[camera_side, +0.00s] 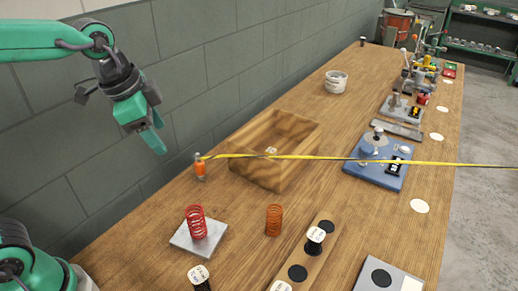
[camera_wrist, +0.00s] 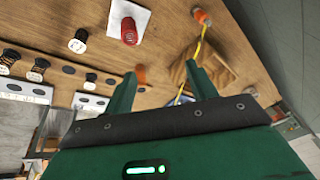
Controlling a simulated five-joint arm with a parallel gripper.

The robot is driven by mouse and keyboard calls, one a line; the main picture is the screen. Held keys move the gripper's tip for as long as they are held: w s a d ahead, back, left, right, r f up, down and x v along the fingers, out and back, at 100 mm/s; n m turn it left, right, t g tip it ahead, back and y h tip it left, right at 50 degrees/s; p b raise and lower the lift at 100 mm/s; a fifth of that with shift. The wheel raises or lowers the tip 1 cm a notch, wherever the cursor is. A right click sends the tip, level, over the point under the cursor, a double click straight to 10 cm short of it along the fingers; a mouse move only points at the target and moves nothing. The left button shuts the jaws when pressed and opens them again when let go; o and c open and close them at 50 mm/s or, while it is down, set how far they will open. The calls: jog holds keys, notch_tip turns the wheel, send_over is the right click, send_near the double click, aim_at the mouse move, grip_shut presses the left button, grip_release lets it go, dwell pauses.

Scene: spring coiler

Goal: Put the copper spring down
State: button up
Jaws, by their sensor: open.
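The copper spring (camera_side: 273,220) stands upright on the wooden bench in the side view, right of the red spring (camera_side: 196,222). The red spring stands on a pale square plate (camera_side: 181,238). My gripper (camera_side: 156,139) is raised at the upper left, well away from the copper spring and holding nothing. In the wrist view my gripper (camera_wrist: 161,70) has its two fingers spread apart with nothing between them. The copper spring (camera_wrist: 141,74) shows there beyond the left finger, which partly covers it.
A wooden box (camera_side: 255,168) stands behind the springs. A yellow-black tape (camera_side: 330,158) runs across it from an orange post (camera_side: 200,167). A wooden strip (camera_side: 303,258) with black discs and labelled spools lies at the front. A blue fixture (camera_side: 379,172) stands right; bare bench surrounds the copper spring.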

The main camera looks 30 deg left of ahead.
jog(key=s+a+f+n+t, duration=0.1)
jog(key=s+a+f+n, duration=0.1)
jog(key=s+a+n, duration=0.3)
jog(key=shift+s+a+f+n+t+y, duration=0.3)
jog(key=shift+s+a+n+t, duration=0.1)
jog(key=shift+s+n, duration=1.4)
